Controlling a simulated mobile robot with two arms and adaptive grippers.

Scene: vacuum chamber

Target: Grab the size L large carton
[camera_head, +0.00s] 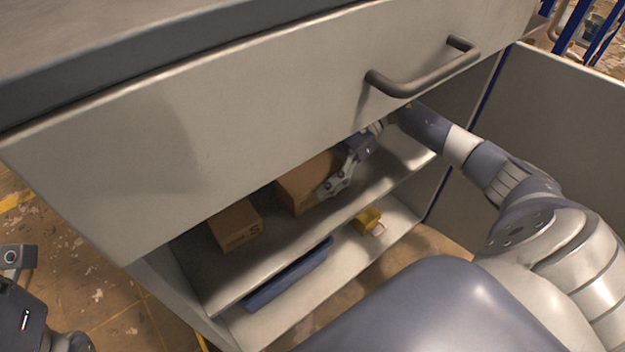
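The larger brown carton (302,182) stands on the upper shelf inside the cabinet, below the drawer. Its upper part is hidden by the drawer front, and no size letter shows on the part in view. My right gripper (328,191) reaches in from the right and is at the carton's right side, with a finger overlapping its front. The other finger is not clear, so I cannot tell whether it grips. A smaller carton marked S (237,226) stands to the left on the same shelf. Part of my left gripper (16,290) shows at the lower left edge, its fingers not clear.
The drawer front (230,120) with its bar handle (425,78) overhangs the shelf (345,205). On the lower level are a blue tray-like item (288,278) and a small yellow object (367,220). A side panel (560,140) stands at right.

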